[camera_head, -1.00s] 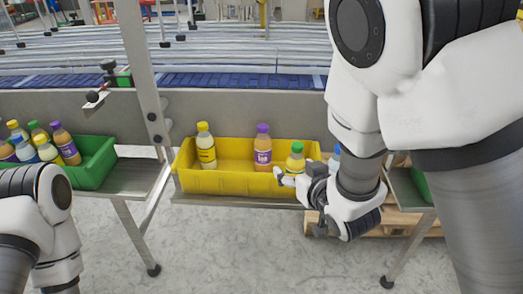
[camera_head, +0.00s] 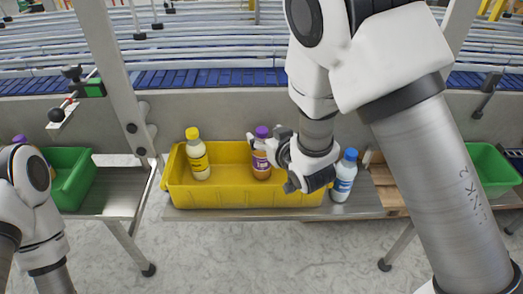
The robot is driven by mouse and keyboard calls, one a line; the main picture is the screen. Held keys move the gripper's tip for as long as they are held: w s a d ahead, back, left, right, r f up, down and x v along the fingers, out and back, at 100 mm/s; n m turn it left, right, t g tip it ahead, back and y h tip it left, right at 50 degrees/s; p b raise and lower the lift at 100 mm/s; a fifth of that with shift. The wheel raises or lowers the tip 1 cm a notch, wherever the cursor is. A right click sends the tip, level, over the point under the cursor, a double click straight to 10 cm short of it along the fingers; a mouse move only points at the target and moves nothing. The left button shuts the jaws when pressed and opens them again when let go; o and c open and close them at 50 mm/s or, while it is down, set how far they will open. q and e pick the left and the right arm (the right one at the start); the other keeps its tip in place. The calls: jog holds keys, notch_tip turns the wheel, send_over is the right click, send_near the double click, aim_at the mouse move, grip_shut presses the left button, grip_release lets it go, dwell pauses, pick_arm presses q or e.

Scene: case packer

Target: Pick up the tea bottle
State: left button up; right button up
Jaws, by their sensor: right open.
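An amber bottle with a purple cap and purple label (camera_head: 262,168) stands upright in the yellow bin (camera_head: 230,199); its label is too small to read for sure. A pale yellow bottle with a yellow cap (camera_head: 198,160) stands at the bin's left end. My right gripper (camera_head: 268,146) is open, with its fingers at the right side of the amber bottle's upper part; I cannot tell if they touch it. The gripper and wrist hide the bin's right part. My left arm shows at the left edge, its gripper out of frame.
A white bottle with a blue cap (camera_head: 345,175) stands right of the yellow bin on the metal shelf (camera_head: 372,203). Green bins stand at the left (camera_head: 75,175) and right (camera_head: 492,168). A grey rail and the blue conveyor (camera_head: 200,78) run behind.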

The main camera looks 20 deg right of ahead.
jog(key=x, duration=0.2)
jog(key=shift+w+f, duration=0.1)
jog(key=shift+w, duration=0.15)
jog(key=shift+s, duration=0.25)
jog(key=c, duration=0.6)
grip_shut()
